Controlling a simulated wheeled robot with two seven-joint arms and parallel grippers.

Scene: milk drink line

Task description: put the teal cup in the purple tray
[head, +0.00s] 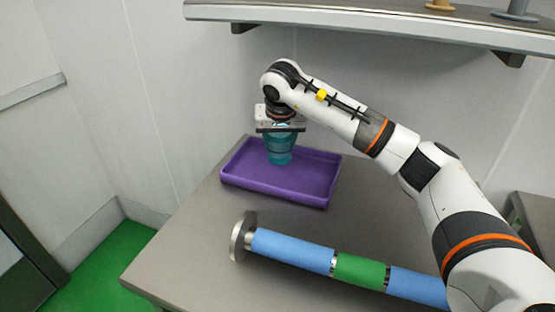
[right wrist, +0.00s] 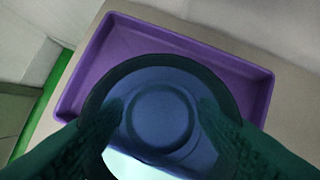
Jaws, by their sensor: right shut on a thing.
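The teal cup (head: 279,150) is upright in the head view, over the left back part of the purple tray (head: 318,190). My right gripper (head: 280,128) points down from above and is shut on the cup near its rim. In the right wrist view the cup (right wrist: 160,112) fills the middle, seen from above, between the two fingers. The tray (right wrist: 256,92) shows below and around it. I cannot tell whether the cup's base touches the tray floor. My left gripper is not in view.
A roller (head: 290,250) with blue and green sections lies along the front of the grey table (head: 190,255). A shelf (head: 380,22) hangs on the wall above, with small items on it. The tray is otherwise empty. The table's left side is clear.

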